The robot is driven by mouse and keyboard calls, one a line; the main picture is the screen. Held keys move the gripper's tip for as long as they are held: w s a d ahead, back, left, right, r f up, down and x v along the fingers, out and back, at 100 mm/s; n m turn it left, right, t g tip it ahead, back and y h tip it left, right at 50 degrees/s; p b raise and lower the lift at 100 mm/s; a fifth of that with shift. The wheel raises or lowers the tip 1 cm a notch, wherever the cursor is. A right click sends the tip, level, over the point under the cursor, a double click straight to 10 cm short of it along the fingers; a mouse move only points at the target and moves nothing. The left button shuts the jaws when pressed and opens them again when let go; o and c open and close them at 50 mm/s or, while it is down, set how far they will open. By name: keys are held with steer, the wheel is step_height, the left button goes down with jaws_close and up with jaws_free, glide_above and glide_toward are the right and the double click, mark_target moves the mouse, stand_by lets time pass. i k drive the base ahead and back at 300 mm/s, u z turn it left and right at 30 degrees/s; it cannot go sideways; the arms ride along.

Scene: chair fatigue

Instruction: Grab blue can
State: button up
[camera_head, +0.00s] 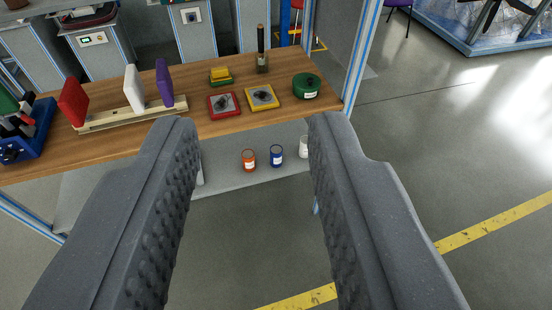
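The blue can (276,156) is small, with a white label, and stands upright on the grey lower shelf under the table. An orange-red can (249,160) stands close to its left, and a white can (304,147) to its right, partly hidden by my right finger. My gripper (254,130) is open and empty. Its two dark grey fingers reach forward in the foreground, with the blue can seen in the gap between them, farther off and not touched.
The wooden tabletop (140,143) lies above the shelf (230,181) and holds coloured panels, a red tray, a yellow tray, a green round container (306,85) and a brush in a jar. A blue-edged post (358,60) stands at the right. The floor (440,140) at right is clear.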

mark_target(276, 151)
steer(key=z, duration=0.45)
steer(key=k, duration=1.2)
steer(key=z, duration=0.55)
steer(key=i, duration=1.45)
steer(key=u, duration=1.15)
steer(key=i, duration=0.9)
steer(key=u, duration=0.7)
steer(key=k, duration=0.8)
steer(key=u, duration=0.15)
steer(key=i, duration=0.55)
